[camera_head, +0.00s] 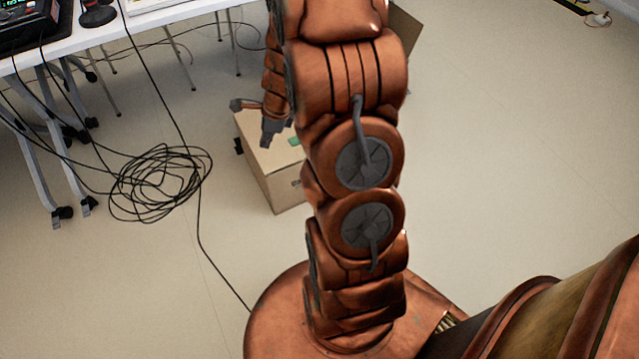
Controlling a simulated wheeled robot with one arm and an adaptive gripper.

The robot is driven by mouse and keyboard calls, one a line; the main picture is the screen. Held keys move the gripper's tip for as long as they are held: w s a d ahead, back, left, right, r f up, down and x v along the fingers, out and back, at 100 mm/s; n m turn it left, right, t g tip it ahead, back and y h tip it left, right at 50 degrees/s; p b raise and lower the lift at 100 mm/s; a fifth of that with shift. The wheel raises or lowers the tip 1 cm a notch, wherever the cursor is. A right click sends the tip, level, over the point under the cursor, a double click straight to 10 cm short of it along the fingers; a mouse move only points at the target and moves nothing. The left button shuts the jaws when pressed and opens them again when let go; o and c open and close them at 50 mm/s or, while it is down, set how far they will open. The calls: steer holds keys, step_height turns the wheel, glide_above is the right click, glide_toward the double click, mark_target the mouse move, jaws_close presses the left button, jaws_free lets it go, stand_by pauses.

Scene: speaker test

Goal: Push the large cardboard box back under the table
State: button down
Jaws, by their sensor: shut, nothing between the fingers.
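A cardboard box (268,175) stands on the floor in the middle of the view, to the right of the white table (130,28) and clear of its legs. My arm hides its right part. A brown cardboard panel (404,38) shows behind my arm at upper right; I cannot tell whether it belongs to the same box. My gripper (267,138) is shut and empty, pointing down at the box's upper left part. I cannot tell whether it touches the box.
A coil of black cable (160,182) lies on the floor left of the box, with one strand running toward my base. Wheeled table legs (50,185) stand at left. A power strip (598,18) lies at far upper right. The floor at right is clear.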

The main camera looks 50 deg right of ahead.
steer(key=s+d+f+m+h+b, duration=0.1)
steer(key=s+d+f+m+b, duration=0.2)
steer(key=d+f, duration=0.45)
steer(key=s+d+f+m+h+b, duration=0.1)
steer(key=d+f+m+b, duration=0.4)
steer(key=f, duration=0.6)
steer(key=s+d+f+m+h+b, duration=0.1)
steer(key=s+d+f+m+b, duration=0.1)
steer(key=d+f+m, duration=0.6)
steer(key=w+f+n+b, duration=0.2)
steer(key=w+f+b, duration=0.3)
steer(key=f, duration=0.6)
steer(key=shift+w+d+g, duration=0.3)
steer(key=shift+w+d, duration=0.1)
steer(key=shift+w, duration=0.3)
steer(key=shift+f, duration=0.1)
steer(key=shift+w, duration=0.1)
